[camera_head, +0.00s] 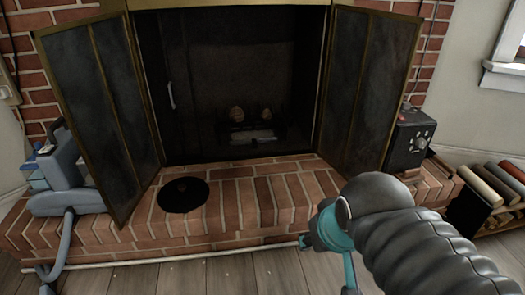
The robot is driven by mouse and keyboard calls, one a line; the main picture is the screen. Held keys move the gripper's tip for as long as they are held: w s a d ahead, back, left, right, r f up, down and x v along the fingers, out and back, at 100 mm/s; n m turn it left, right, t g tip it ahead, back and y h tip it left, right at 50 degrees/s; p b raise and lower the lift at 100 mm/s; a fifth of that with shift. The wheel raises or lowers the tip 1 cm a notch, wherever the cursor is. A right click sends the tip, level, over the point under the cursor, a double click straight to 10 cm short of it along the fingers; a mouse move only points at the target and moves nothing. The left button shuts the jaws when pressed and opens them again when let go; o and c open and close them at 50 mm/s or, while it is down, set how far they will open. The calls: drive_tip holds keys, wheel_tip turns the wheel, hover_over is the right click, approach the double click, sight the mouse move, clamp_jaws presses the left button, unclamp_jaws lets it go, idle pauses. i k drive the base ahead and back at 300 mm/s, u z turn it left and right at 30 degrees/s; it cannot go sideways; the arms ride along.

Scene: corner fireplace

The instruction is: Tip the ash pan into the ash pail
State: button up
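Inside the dark fireplace opening, a low grate holds two round log ends. Beneath them lies a pale grey, flat shape (262,135), which may be the ash pan; its edges are too dim to make out. A round black disc (183,194) with a small knob-like centre lies on the brick hearth, left of centre. It looks like a lid; I cannot tell whether it belongs to the ash pail. No pail is clearly visible. My gripper (322,235) is at the lower right, in front of the hearth, apart from these things. Its fingers are unclear.
Mesh fireplace doors stand open at left (100,115) and right (368,85). A blue-grey vacuum-like machine (68,175) with a hose is at the left. A black box with dials (410,142) stands on the right of the hearth (255,205). A log rack (465,218) is farther right.

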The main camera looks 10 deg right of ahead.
sight(255, 137)
drive_tip(key=k, duration=0.55)
drive_tip(key=u, duration=0.75)
drive_tip(key=i, duration=1.25)
drive_tip(key=z, duration=0.6)
drive_tip(key=i, duration=0.6)
drive_tip(key=z, duration=0.5)
